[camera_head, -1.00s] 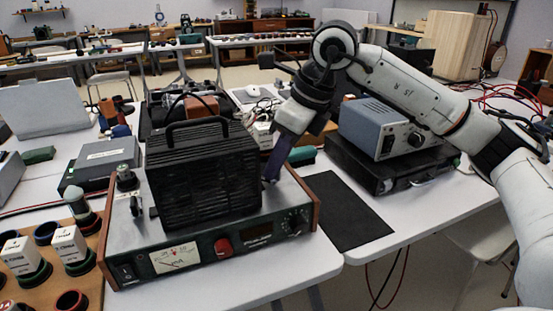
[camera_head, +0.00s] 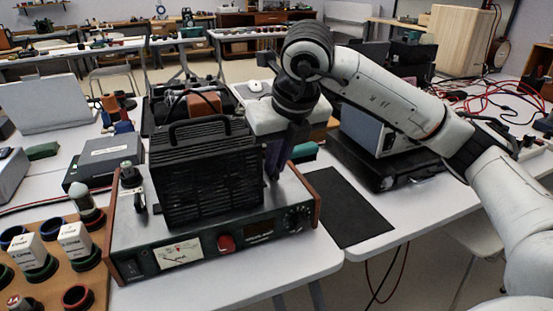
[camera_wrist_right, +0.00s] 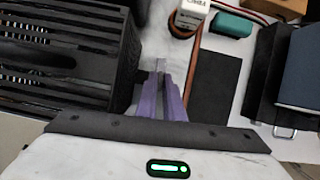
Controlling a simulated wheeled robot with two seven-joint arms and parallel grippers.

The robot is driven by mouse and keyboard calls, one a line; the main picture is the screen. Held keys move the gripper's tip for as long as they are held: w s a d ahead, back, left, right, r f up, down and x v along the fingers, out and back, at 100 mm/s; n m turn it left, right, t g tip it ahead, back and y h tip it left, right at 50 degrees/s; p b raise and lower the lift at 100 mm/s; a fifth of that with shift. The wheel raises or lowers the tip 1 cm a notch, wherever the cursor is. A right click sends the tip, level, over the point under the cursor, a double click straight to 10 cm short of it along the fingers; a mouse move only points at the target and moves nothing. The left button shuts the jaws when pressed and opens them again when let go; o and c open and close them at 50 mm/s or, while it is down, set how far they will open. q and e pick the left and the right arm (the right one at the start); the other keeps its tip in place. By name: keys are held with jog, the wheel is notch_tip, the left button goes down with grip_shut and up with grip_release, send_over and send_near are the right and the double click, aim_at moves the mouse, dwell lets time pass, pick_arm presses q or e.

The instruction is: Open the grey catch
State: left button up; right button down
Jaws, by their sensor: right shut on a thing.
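A black slatted box (camera_head: 205,175) with a top handle stands on a test instrument with a meter and a red knob (camera_head: 227,243). My right gripper (camera_head: 273,176) points down close beside the box's right side. In the right wrist view its purple fingers (camera_wrist_right: 162,82) are close together, next to the slatted box (camera_wrist_right: 62,65). A small grey piece, apparently the grey catch (camera_wrist_right: 160,65), shows at the fingertips, and the gripper is shut on it. The fingers hide part of it, so I cannot tell its exact position. My left gripper is not in view.
A black mat (camera_head: 343,207) lies right of the instrument. A blue-grey device (camera_head: 362,130) on a black case stands behind it, under my right arm. A wooden board (camera_head: 50,262) with rings and white blocks is at the left. A teal item (camera_wrist_right: 233,23) lies behind the instrument.

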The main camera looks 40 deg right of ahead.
jog(key=shift+r, duration=0.1)
dwell(0.4)
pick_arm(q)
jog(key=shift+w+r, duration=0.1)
pick_arm(e)
jog(key=c, duration=1.9)
grip_release()
jog(key=shift+o, duration=0.2)
pick_arm(q)
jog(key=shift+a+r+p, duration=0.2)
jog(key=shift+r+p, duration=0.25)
jog(key=shift+p, duration=0.8)
pick_arm(e)
jog(key=v, duration=1)
jog(key=shift+r, duration=0.1)
